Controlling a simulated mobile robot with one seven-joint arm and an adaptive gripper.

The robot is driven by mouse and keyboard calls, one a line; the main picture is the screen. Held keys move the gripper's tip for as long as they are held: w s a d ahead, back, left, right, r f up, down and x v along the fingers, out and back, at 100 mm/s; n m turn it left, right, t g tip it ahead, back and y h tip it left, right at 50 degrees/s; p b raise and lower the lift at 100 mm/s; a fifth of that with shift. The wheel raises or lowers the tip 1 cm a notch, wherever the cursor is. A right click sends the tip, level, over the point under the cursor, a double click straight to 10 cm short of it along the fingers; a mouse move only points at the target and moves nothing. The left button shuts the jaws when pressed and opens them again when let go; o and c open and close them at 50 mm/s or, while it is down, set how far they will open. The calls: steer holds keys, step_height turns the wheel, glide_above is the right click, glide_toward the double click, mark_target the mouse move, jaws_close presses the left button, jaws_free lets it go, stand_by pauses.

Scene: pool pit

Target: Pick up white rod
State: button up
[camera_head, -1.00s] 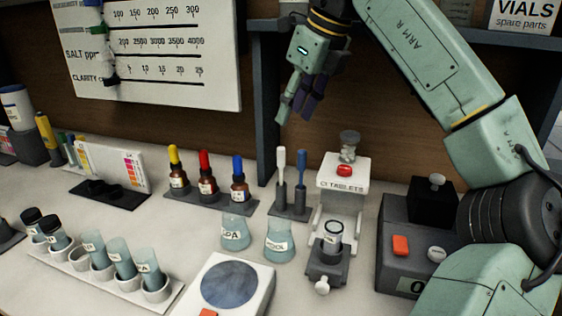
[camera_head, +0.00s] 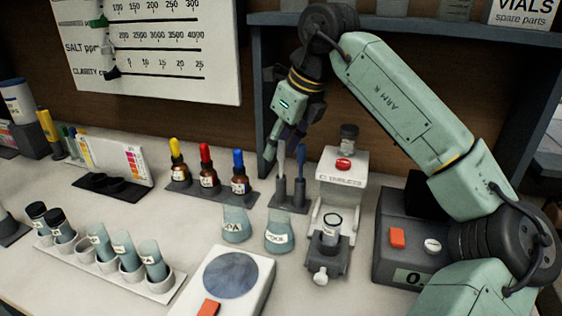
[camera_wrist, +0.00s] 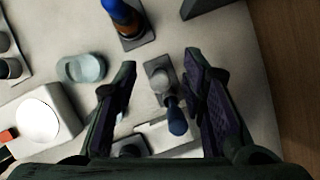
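The white rod (camera_head: 281,165) stands upright in the left slot of a small dark holder (camera_head: 289,205); a blue-grey rod (camera_head: 300,170) stands to its right. My gripper (camera_head: 280,150) points down just above the white rod's top, with its fingers open. In the wrist view the fingers (camera_wrist: 160,62) are spread apart. The pale top of the white rod (camera_wrist: 159,79) shows between them, and the blue rod (camera_wrist: 177,119) is nearer the right finger. I cannot tell how far the tips are above the white rod.
A white Cl tablets dispenser (camera_head: 343,168) stands close to the right of the holder. Dropper bottles (camera_head: 208,180) stand to the left, two beakers (camera_head: 279,236) in front. A shelf upright (camera_head: 262,110) is behind my gripper.

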steer(key=shift+c, duration=0.6)
jaws_close()
step_height(320, 180, up, 18)
stand_by(0.4)
